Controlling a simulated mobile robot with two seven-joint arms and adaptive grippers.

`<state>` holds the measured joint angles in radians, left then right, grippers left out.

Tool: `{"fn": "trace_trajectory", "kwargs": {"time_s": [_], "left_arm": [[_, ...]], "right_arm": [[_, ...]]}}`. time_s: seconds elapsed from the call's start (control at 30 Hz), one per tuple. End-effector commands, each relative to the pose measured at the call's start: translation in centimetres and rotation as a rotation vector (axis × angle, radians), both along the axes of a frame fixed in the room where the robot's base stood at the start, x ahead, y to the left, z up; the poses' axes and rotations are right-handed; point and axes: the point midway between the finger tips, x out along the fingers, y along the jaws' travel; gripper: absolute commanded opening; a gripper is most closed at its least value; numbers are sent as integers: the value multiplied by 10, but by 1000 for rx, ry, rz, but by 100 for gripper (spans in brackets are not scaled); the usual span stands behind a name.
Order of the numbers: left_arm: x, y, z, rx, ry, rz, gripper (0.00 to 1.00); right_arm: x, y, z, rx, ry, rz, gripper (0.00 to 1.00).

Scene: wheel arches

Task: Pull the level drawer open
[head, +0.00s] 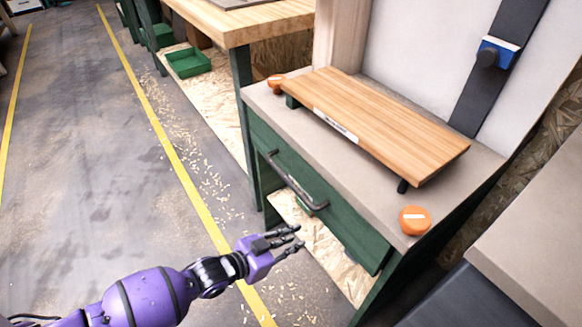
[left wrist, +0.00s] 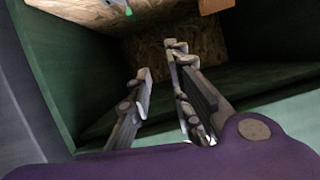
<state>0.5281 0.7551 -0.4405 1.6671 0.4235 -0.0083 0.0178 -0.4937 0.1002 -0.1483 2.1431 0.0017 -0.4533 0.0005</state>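The green drawer front (head: 340,221) sits under the grey top of a green bench, with a dark bar handle (head: 298,183) on it. It looks shut in the head view. My left gripper (head: 296,238) is in front of the bench, below the handle and apart from it. Its fingers are spread and empty, pointing to the right. The left wrist view shows both fingers apart (left wrist: 165,90) with nothing between them. Green panels and chipboard lie beyond them; I cannot make out the handle there. My right gripper is not in view.
A wooden-topped table (head: 240,28) stands behind. A grey counter edge (head: 530,240) is at the right. The floor left of the bench is open, with scattered shavings.

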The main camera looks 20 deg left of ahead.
Motion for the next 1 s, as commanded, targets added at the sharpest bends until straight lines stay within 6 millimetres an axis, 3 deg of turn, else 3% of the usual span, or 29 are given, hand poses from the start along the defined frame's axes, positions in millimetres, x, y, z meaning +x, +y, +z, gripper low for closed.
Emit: {"fn": "trace_trajectory", "kwargs": {"time_s": [0.03, 0.2, 0.33, 0.6, 0.77, 1.0], "left_arm": [[-2, 14, 45, 77, -66, -28, 18], [-12, 50, 131, 413, -333, -175, 18], [-18, 64, 182, 726, -597, -313, 18], [-21, 56, 192, 1050, -891, -438, 18], [-13, 49, 191, 1081, -916, -446, 18], [18, 27, 184, 1079, -915, -445, 18]], "right_arm": [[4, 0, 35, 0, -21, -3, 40], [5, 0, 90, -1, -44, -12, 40], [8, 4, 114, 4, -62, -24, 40], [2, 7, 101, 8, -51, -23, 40], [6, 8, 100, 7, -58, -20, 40], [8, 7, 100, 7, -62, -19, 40]]}}
